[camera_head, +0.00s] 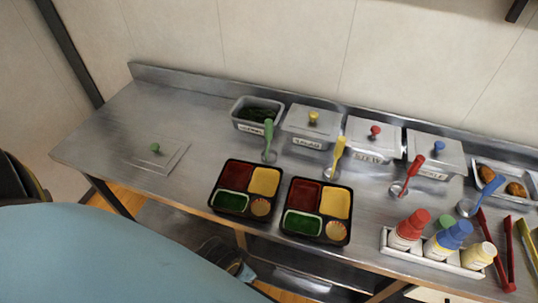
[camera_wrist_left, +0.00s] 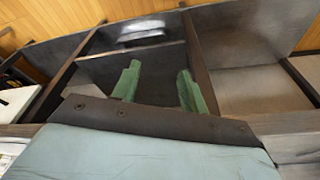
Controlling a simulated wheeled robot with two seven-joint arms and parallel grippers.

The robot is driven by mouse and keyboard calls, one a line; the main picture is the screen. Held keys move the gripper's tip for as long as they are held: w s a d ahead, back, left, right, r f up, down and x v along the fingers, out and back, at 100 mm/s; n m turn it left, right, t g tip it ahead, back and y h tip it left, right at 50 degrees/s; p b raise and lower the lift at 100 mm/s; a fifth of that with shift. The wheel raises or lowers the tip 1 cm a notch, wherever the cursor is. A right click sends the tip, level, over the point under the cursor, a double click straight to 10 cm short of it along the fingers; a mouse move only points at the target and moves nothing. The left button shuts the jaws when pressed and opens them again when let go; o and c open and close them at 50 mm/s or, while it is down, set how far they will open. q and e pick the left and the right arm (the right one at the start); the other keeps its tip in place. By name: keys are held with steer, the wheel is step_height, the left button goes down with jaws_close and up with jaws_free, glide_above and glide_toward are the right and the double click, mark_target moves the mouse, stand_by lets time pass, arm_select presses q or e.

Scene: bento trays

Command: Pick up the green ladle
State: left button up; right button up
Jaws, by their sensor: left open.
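The green ladle (camera_head: 268,136) stands on the steel counter, its handle pointing up, in front of an open container of dark green food (camera_head: 262,114). My left gripper (camera_wrist_left: 158,88) shows in the left wrist view with its two green fingers apart and nothing between them. It is over the shelves below the counter, away from the ladle. My teal left arm fills the lower left of the head view. My right gripper is in neither view.
Two bento trays (camera_head: 221,206) (camera_head: 287,233) lie in front of the ladle. A yellow ladle (camera_head: 338,152), red ladle (camera_head: 412,172) and blue ladle (camera_head: 491,187) stand to the right. A lid with a green knob (camera_head: 177,160) lies on the left. Bottles stand in a white holder (camera_head: 431,263).

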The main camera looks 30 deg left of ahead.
arm_select(q)
steer(key=w+d+r+t+h, duration=0.1)
steer(key=w+d+r+t, duration=0.1)
steer(key=w+r, duration=0.3)
steer(key=w+d+r+t+h, duration=0.1)
steer(key=w+r+t, duration=0.3)
steer(key=w+r, duration=0.1)
steer(key=w+d+r+m+t+h, duration=0.1)
steer(key=w+d+r+t+h, duration=0.1)
steer(key=w+r, duration=0.3)
steer(key=shift+w+d+r+t, duration=0.3)
steer(key=shift+w+r+t, duration=0.1)
steer(key=shift+w+t, duration=0.25)
steer(key=w+a+r+n+t+y, duration=0.2)
steer(key=w+a+r+t+y, duration=0.1)
steer(key=w+r+t, duration=0.1)
steer(key=n+y, duration=0.7)
steer(key=y, duration=0.3)
glide_toward(268, 126)
steer(key=x, duration=0.5)
steer(key=shift+w, duration=0.35)
steer(key=shift+b+x, duration=0.4)
steer(key=shift+x, duration=2.35)
steer(key=shift+a, duration=0.1)
